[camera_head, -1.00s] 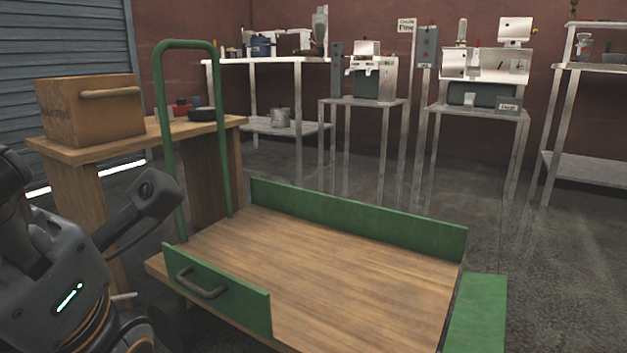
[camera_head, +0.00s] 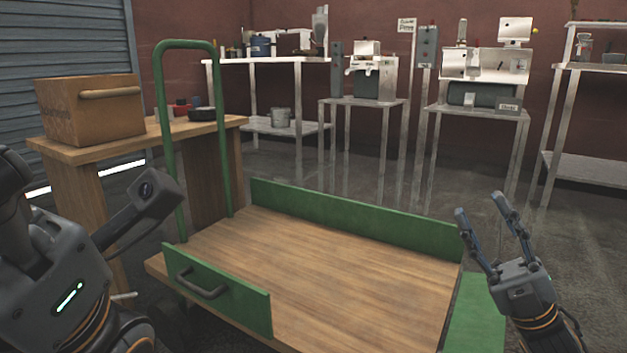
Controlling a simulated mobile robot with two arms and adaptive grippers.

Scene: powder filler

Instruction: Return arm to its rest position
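My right gripper (camera_head: 481,204) is at the right of the head view, over the right end of the cart. Its two fingers point up and away from me with a clear gap between them, and nothing is between them. My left arm (camera_head: 62,265) is at the left edge, bent, beside the cart's near left corner. The fingers of my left gripper do not show.
A cart with a bare wooden deck (camera_head: 330,265), green side panels (camera_head: 350,218) and a tall green handle (camera_head: 158,110) stands in front. A cardboard box (camera_head: 92,115) sits on a wooden table (camera_head: 75,152) at left. Machines on metal stands (camera_head: 480,110) line the back wall.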

